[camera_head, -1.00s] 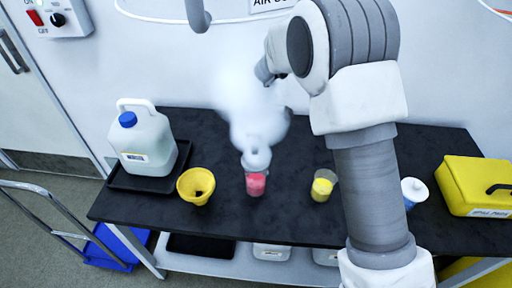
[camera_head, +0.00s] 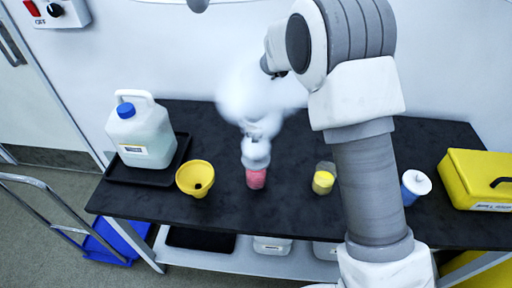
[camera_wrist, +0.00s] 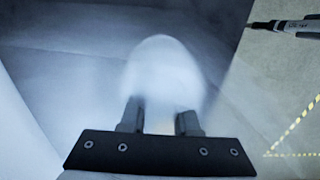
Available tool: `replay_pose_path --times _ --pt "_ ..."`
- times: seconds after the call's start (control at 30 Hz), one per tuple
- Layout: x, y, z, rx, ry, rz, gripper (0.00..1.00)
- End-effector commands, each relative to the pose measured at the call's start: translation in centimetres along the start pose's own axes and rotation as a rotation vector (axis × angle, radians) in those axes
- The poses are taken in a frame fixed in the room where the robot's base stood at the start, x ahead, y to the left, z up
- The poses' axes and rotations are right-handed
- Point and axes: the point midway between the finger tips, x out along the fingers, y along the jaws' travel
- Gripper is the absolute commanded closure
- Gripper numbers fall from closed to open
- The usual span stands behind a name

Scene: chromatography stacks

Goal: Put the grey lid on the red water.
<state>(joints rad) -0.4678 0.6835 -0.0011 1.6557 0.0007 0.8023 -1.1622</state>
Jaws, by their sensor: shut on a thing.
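The red water (camera_head: 256,179) is in a clear beaker on the black bench, left of the middle. White vapour rises from it and covers the beaker's top. My arm comes in from the right, and its wrist end reaches into the vapour above and behind the beaker; my gripper is hidden there in the head view. In the wrist view my gripper (camera_wrist: 159,122) is shut on a pale, rounded thing (camera_wrist: 162,80), blurred by vapour. It appears to be the grey lid, though its edges are unclear. I see no other lid on the bench.
A yellow funnel (camera_head: 195,178) stands left of the beaker, and a jug with a blue cap (camera_head: 140,132) on a black tray. A beaker of yellow liquid (camera_head: 323,182), a white-topped blue container (camera_head: 415,185) and a yellow case (camera_head: 478,180) stand to the right.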

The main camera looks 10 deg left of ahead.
Motion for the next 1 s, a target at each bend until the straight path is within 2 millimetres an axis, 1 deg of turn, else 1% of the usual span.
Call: replay_pose_path --times 0.27,0.73,1.0 --pt "0.0 0.0 0.0 0.001 0.0 0.0 1.0" --pt "1.5 0.0 0.0 0.0 0.001 0.0 1.0" --pt "1.6 0.0 0.0 0.0 0.0 0.0 1.0"
